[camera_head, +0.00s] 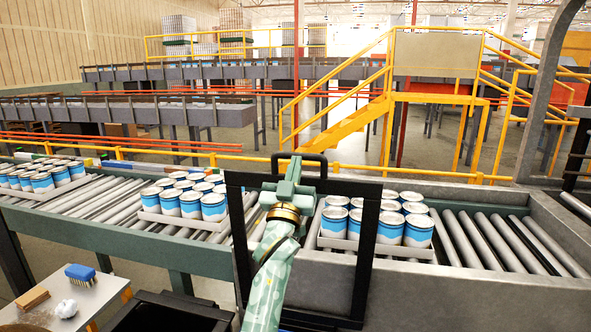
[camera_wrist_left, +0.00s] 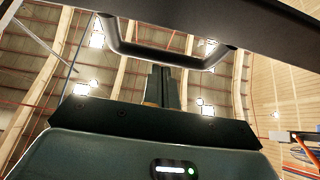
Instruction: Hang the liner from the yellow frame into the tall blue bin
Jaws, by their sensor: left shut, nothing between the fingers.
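I do not see the liner, its yellow frame or the tall blue bin in either view. My left arm rises from the bottom middle of the head view. Its gripper (camera_head: 295,166) points up and away in front of the roller line. In the left wrist view, the two dark fingers (camera_wrist_left: 161,86) are together, with nothing between them. My right gripper is in neither view.
A black upright frame (camera_head: 364,240) with a top handle surrounds my left forearm in view; I cannot tell whether it is mine. Behind it, a roller conveyor (camera_head: 100,208) carries trays of blue-and-white cans (camera_head: 391,228).

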